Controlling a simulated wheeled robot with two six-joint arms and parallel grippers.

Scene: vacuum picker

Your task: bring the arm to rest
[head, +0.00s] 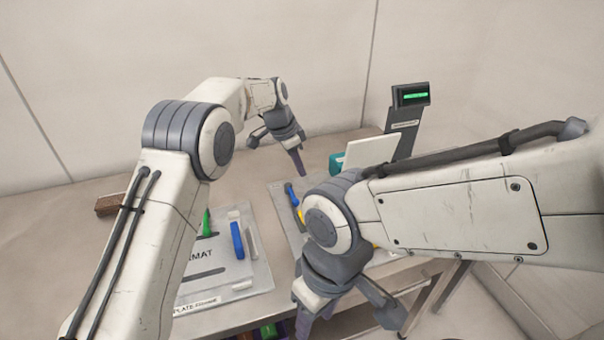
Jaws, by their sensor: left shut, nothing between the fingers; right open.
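My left arm comes in from the left and reaches across the table. Its gripper (297,160) points down near the back of the table, shut and empty, with purple fingertips. My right arm comes in from the right. Its gripper (306,326) hangs down by the table's front edge, open, with its fingertips partly cut off by the bottom of the picture. I see nothing held in it.
A grey mat (262,279) holds a blue bar (237,241) and a green piece (206,223). A blue-and-yellow tool (291,196) lies right of it. A green-lit display (411,95), a white panel (371,152) and a teal object (336,162) stand at the back right. A brown block (108,205) lies left.

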